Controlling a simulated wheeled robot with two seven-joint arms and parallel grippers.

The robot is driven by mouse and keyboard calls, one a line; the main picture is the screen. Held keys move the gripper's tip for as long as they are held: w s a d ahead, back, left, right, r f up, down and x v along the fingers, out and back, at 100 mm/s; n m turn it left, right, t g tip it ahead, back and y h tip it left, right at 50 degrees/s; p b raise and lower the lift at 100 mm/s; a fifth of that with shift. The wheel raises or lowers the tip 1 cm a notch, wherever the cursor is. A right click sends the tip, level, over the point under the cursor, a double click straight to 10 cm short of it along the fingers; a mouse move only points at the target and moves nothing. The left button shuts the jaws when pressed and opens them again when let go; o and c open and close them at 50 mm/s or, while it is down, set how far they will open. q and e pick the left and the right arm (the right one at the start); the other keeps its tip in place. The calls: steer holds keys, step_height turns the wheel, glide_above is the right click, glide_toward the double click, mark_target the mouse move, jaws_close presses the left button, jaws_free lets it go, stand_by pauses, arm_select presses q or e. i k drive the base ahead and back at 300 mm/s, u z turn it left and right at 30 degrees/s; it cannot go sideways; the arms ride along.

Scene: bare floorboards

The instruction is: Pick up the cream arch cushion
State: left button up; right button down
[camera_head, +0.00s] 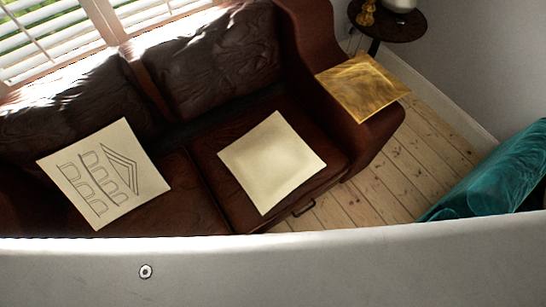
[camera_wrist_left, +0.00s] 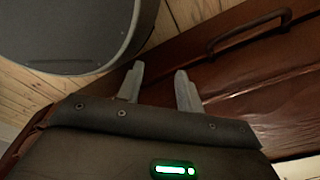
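The cream arch cushion (camera_head: 104,174), square with dark line drawings of arches and a triangle, lies on the left part of the brown leather sofa (camera_head: 190,185), tilted toward the backrest. A plain cream cushion (camera_head: 272,162) lies on the seat to its right. My left gripper (camera_wrist_left: 160,70) shows only in the left wrist view, with its two fingers apart and nothing between them. It is near the brown leather front with a dark handle (camera_wrist_left: 250,32). My right gripper is not in view.
A gold cushion (camera_head: 362,88) lies on the sofa's right armrest. A small round dark table (camera_head: 388,26) stands behind it. A teal velvet piece (camera_head: 495,175) is at the right edge. Bare floorboards (camera_head: 400,185) lie between it and the sofa.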

mark_target(271, 162)
steer(key=u, duration=0.35)
steer(key=k, duration=0.95)
steer(key=u, duration=0.7)
